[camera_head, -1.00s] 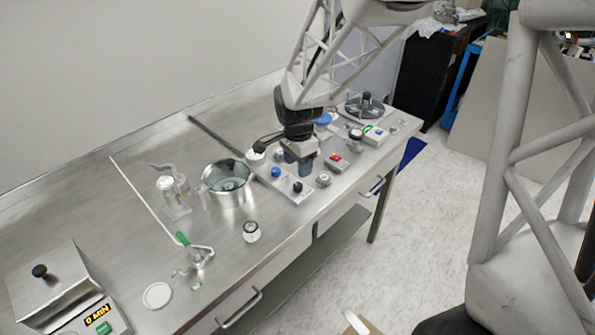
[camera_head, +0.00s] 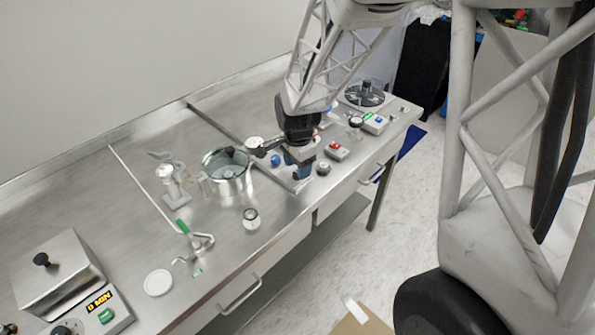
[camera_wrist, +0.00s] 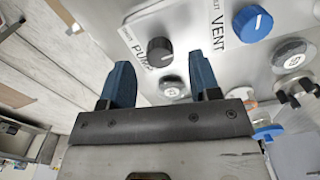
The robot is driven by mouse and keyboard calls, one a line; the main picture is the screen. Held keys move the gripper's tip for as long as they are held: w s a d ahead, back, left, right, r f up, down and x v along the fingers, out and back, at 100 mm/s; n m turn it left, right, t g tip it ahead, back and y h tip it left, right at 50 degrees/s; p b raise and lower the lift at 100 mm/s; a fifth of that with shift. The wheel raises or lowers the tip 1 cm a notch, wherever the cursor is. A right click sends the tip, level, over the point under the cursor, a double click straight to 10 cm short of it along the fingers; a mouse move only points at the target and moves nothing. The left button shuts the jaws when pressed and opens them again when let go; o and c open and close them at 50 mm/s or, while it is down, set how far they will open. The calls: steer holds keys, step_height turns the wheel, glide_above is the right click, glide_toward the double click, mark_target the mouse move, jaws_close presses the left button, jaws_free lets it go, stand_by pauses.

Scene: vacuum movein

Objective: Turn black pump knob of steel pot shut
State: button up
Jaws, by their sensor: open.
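The black pump knob (camera_wrist: 160,51) is on a pale metal panel (camera_wrist: 186,22), beside the word PUMP, in the wrist view. My gripper (camera_wrist: 161,63) is open, with one blue finger to either side of the knob in the picture. I cannot tell how far the fingertips are from the panel. In the head view my gripper (camera_head: 299,172) is low over the panel and hides the black knob. The steel pot (camera_head: 234,186) stands left of the panel on the bench.
A blue vent knob (camera_wrist: 252,23) is close to the pump knob. A red-button box (camera_head: 336,150) stands right of my gripper. A small white-topped jar (camera_head: 251,217) and a green-handled clamp (camera_head: 195,243) are left of the panel. The bench front is partly clear.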

steer(key=shift+f, duration=1.2)
steer(key=c, duration=0.9)
